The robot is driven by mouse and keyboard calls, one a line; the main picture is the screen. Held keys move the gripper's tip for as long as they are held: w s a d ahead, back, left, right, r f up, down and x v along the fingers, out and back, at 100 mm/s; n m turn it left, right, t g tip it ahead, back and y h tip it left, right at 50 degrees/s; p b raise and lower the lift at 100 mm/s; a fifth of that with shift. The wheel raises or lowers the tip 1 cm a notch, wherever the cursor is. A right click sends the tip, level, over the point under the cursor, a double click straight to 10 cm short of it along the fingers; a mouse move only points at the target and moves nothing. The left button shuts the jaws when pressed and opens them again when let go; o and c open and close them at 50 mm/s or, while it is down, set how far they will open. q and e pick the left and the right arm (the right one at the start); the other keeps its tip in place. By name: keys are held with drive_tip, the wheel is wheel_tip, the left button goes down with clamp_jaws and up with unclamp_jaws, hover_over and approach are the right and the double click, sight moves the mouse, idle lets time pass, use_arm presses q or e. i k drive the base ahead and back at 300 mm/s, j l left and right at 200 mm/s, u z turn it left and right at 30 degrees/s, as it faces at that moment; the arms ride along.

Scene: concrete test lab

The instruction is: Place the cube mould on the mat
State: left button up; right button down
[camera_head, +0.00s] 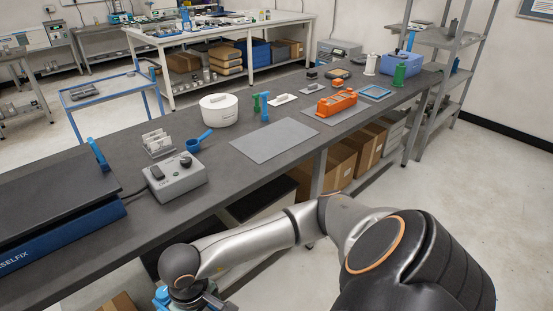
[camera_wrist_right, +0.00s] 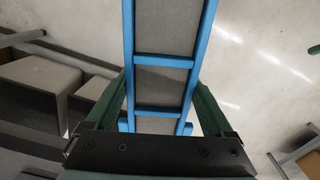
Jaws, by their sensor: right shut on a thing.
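The blue frame with grey-floored compartments (camera_wrist_right: 165,59), which looks like the cube mould, is between the green fingers of my right gripper (camera_wrist_right: 162,98) in the right wrist view. The gripper is shut on it. In the head view, blue parts (camera_head: 161,294) show by my right wrist at the bottom edge, below the bench's front edge; the fingers are not clear there. A plain grey mat (camera_head: 275,142) lies empty on the bench near its front edge. My left gripper is in neither view.
A grey control box (camera_head: 175,176), blue scoop (camera_head: 200,142) and white round pot (camera_head: 219,109) stand left of the mat. An orange device (camera_head: 337,103) sits to its right on another grey sheet. A dark flat unit (camera_head: 45,205) fills the bench's left end.

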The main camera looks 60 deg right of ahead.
sight(275, 137)
drive_tip(key=l, duration=0.5)
drive_tip(key=k+l+u, duration=0.15)
drive_tip(key=l, duration=0.9)
drive_tip(key=k+l+u, duration=0.15)
drive_tip(key=l, duration=0.35)
drive_tip(key=k+l, duration=0.1)
drive_tip(key=l, duration=0.4)
drive_tip(key=k+l+u, duration=0.15)
drive_tip(key=l, duration=0.35)
drive_tip(key=k+l, duration=0.15)
drive_tip(key=l, duration=0.3)
drive_tip(key=k+l+u, duration=0.15)
drive_tip(key=l, duration=0.35)
